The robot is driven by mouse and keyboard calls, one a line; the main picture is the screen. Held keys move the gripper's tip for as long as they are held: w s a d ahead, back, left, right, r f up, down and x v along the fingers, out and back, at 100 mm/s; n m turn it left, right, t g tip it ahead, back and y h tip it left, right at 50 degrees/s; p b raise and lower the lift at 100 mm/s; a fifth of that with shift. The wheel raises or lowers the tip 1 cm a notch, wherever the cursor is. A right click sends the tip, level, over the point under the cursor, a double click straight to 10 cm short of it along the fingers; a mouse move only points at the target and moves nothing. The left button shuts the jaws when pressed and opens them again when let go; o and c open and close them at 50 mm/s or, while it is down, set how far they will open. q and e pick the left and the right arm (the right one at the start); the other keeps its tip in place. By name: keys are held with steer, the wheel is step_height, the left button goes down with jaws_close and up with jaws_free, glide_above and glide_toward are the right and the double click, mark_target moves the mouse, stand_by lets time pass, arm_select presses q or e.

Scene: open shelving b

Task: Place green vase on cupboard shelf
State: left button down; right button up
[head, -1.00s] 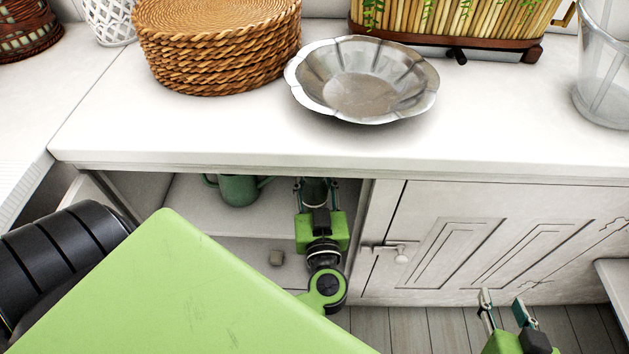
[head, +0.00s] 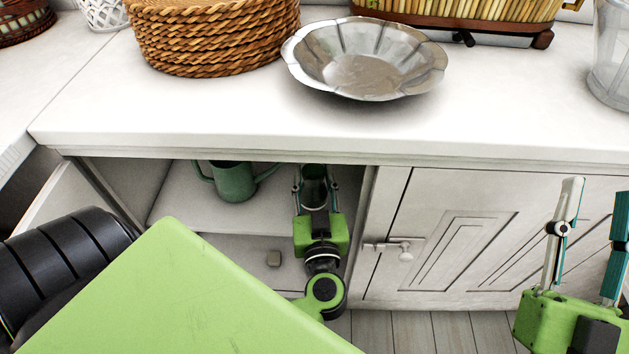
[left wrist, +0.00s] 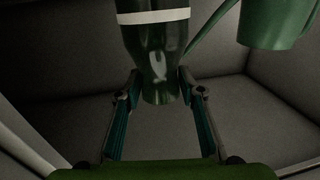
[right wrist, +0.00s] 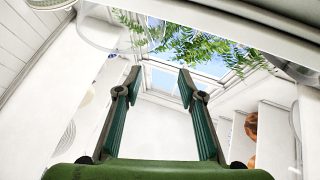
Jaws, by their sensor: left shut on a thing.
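The dark green vase (left wrist: 158,50) with a white band is inside the open cupboard, and it also shows in the head view (head: 314,184). My left gripper (head: 315,190) reaches into the cupboard and is shut on the vase; its two fingers hold the vase's lower end in the left wrist view (left wrist: 158,90). The cupboard shelf (head: 180,205) is pale. I cannot tell whether the vase touches it. My right gripper (head: 592,225) is open and empty in front of the closed cupboard door at the right.
A green watering can (head: 236,182) stands on the shelf to the left of the vase. The closed door (head: 460,240) is at the right. The countertop holds a metal bowl (head: 365,75) and a wicker basket (head: 210,40).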

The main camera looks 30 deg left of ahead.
steer(key=shift+s+d+r+t, duration=0.1)
steer(key=shift+s+r+t, duration=0.6)
steer(key=shift+r, duration=0.25)
arm_select(q)
steer(key=shift+f, duration=0.15)
steer(key=c, duration=1.6)
jaws_free()
steer(key=shift+o, duration=1.1)
arm_select(e)
steer(key=shift+w+f, duration=0.1)
steer(key=shift+f, duration=0.05)
